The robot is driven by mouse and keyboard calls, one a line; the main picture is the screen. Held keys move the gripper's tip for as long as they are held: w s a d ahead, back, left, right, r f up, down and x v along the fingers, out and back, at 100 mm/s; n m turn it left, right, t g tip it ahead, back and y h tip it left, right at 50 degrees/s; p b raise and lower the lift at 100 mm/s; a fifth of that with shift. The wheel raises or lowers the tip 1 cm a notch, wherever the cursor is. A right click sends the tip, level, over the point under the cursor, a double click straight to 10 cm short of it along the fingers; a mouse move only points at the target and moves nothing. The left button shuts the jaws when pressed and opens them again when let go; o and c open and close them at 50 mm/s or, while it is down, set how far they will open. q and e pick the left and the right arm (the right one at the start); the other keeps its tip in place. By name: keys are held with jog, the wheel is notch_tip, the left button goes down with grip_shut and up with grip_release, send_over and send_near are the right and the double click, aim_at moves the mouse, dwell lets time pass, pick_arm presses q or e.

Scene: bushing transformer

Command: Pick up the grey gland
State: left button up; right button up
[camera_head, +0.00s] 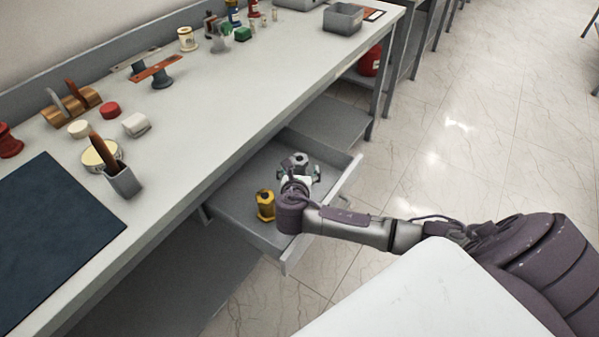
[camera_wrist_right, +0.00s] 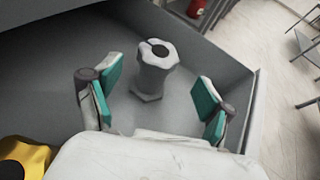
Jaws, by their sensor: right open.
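The grey gland (camera_wrist_right: 156,72) stands upright in the open drawer, with a hexagonal flange at its base and a dark hole in its top. It shows partly in the head view (camera_head: 301,160), just beyond my right gripper (camera_head: 296,172). In the right wrist view my right gripper (camera_wrist_right: 154,100) is open, its green-padded fingers apart, one to each side of the gland's line. The gland appears ahead of the fingertips with clear space on both sides. My left gripper is in neither view.
A yellow gland (camera_head: 265,204) stands in the drawer (camera_head: 232,199), left of my right gripper; its edge shows in the wrist view (camera_wrist_right: 22,160). The drawer walls surround the parts. The workbench (camera_head: 215,105) above holds tools and several small parts.

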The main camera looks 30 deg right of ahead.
aim_at(299, 166)
jog(key=shift+w+d+f, duration=0.15)
jog(key=shift+w+d, duration=0.2)
jog(key=shift+w, duration=0.2)
jog(key=x, duration=0.4)
jog(key=shift+w, duration=0.2)
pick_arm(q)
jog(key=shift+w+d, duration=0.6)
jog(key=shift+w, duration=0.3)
pick_arm(e)
jog(key=shift+c, duration=0.4)
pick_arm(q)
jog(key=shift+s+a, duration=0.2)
pick_arm(e)
jog(key=c, duration=1.3)
